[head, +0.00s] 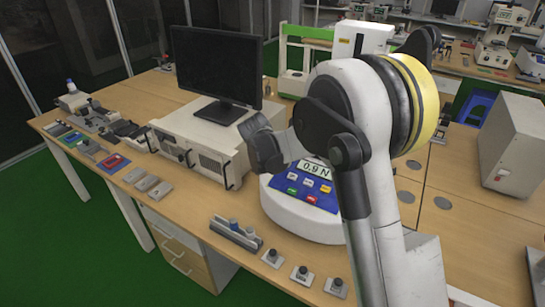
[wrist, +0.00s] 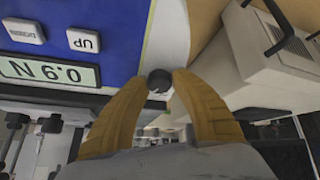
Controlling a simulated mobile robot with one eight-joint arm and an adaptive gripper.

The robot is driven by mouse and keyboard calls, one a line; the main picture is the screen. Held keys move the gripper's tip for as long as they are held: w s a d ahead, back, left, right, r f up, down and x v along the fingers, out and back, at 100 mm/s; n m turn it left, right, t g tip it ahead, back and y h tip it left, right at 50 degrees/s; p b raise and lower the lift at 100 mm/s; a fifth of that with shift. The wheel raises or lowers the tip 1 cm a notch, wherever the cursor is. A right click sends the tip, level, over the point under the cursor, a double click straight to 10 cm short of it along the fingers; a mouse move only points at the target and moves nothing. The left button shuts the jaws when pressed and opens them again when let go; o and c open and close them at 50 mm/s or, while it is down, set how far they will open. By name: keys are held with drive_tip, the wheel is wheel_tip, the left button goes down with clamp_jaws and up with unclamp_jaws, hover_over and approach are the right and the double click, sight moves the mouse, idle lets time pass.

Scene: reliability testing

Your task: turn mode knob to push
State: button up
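The white tester (head: 300,222) with a blue panel and a display reading 0.9 N stands on the bench in the head view. In the wrist view its blue panel (wrist: 110,15) and display (wrist: 50,73) appear upside down at upper left. A small dark round knob (wrist: 158,80), which I take for the mode knob, is beside the panel's edge. The two orange-brown fingers of my gripper (wrist: 161,77) are on either side of it, and the tips appear to touch it. Its marking is not visible. In the head view my gripper (head: 265,148) is left of the display, fingertips hidden.
A white instrument (head: 195,147) with a black monitor (head: 216,70) on it stands close behind and left of the tester. Several small knob blocks (head: 300,273) and a grey-blue block (head: 236,234) lie along the bench's front edge. A grey box (head: 512,150) stands at right.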

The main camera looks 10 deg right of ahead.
drive_tip(key=shift+o, duration=1.4)
drive_tip(key=v, duration=1.2)
drive_tip(key=s+d+r+n+y, duration=0.1)
drive_tip(key=s+d+r, duration=0.15)
drive_tip(key=s, duration=0.65)
drive_tip(key=s+d+r+n+y, duration=0.1)
drive_tip(key=s+r, duration=0.2)
drive_tip(key=s, duration=0.6)
drive_tip(key=s+f+n+y, duration=0.1)
drive_tip(key=s+f, duration=0.2)
drive_tip(key=s, duration=1)
drive_tip(key=shift+s+f+n+t+y, duration=0.25)
drive_tip(key=shift+f+n+t+y, duration=0.05)
drive_tip(key=shift+f+t, duration=0.1)
